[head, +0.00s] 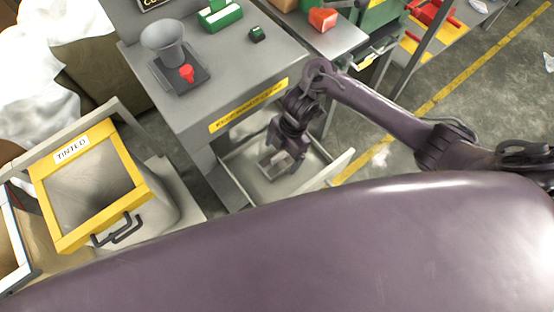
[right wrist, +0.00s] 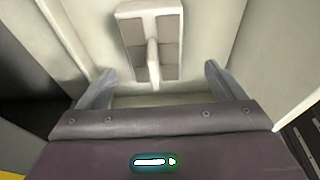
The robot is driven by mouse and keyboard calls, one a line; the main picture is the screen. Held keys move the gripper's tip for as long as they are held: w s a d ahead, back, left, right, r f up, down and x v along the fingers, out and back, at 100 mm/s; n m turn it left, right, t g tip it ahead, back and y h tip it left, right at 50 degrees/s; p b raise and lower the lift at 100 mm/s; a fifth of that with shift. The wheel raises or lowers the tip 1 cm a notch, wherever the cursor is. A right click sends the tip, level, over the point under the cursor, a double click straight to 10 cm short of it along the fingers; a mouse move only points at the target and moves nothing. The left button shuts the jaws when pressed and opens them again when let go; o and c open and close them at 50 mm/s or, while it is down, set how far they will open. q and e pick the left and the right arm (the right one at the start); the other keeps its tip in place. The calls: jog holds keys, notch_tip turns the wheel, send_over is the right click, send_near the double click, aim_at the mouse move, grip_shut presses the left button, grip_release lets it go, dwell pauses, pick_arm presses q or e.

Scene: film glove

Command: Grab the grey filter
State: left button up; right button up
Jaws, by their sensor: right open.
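The grey filter (right wrist: 128,33) has a pale frame, grey panels and a raised bar-like handle down its middle. It lies in a pale open bin or drawer (head: 246,176) below the grey bench, and its frame also shows in the head view (head: 268,163). My right gripper (right wrist: 158,74) is open, with its two fingers spread apart. The near end of the handle shows between the fingertips, and I see no contact. In the head view my right gripper (head: 287,150) hangs over the bin and hides part of the filter. My left gripper is not in view.
The grey bench (head: 222,80) carries a funnel-like grey device (head: 168,48) with a red knob and a green box (head: 220,16). A yellow-rimmed bin labelled TINTED (head: 140,185) stands at the left. The pale bin's walls rise close around my right gripper.

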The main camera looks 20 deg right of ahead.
aim_at(277, 160)
jog(key=x, duration=0.4)
jog(key=shift+w, duration=0.25)
jog(key=shift+a+f, duration=0.25)
jog(key=shift+f, duration=0.45)
jog(key=c, duration=1)
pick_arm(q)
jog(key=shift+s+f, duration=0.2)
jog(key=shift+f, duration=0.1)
pick_arm(e)
jog(key=shift+c, duration=0.6)
jog(key=shift+r, duration=0.15)
